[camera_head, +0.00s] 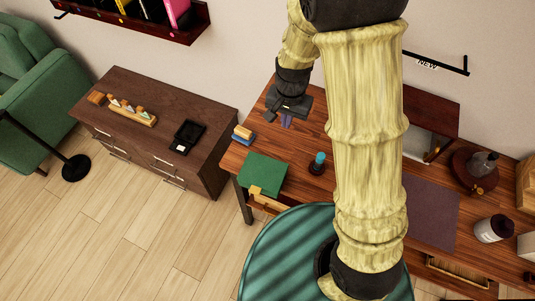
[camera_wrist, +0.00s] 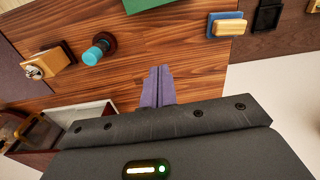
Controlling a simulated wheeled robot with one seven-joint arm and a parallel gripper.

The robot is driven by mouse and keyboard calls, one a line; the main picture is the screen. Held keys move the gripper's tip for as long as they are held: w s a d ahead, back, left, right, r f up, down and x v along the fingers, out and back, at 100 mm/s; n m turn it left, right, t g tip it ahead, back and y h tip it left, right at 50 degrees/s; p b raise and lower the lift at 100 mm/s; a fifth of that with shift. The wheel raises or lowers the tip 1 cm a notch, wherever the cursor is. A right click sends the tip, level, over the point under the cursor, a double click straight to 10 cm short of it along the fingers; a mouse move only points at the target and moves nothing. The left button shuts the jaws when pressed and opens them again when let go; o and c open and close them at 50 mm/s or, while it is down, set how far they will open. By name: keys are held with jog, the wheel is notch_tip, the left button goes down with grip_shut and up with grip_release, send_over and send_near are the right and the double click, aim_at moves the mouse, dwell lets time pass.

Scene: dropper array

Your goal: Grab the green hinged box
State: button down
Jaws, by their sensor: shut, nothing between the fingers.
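The green hinged box (camera_head: 263,172) sits at the front left of the reddish wooden desk in the head view, looking shut, with a yellow piece at its front edge. In the wrist view only a green edge of the box (camera_wrist: 143,4) shows at the top of the picture. My gripper (camera_head: 287,121) is above the back left of the desk, behind the box and apart from it. In the wrist view its purple fingers (camera_wrist: 160,78) are together and empty over bare wood.
A teal-topped knob (camera_head: 319,160) stands right of the box. A blue-and-yellow block (camera_head: 243,133) lies at the desk's left edge. A dark cabinet (camera_head: 125,89) is further left. An open-topped case (camera_head: 430,140) stands at the back right. Bare wood lies between gripper and box.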

jog(key=s+d+r+n+t, duration=0.1)
jog(key=s+d+r, duration=0.3)
jog(key=d, duration=0.3)
jog(key=s+d+r+n+t, duration=0.1)
jog(key=s+d+r+n, duration=0.1)
jog(key=s+d+r, duration=0.2)
jog(key=s+d, duration=0.1)
jog(key=d, duration=0.1)
jog(key=shift+d+r+n, duration=0.3)
jog(key=shift+d+r, duration=0.05)
jog(key=shift+d, duration=0.05)
jog(key=shift+w, duration=0.1)
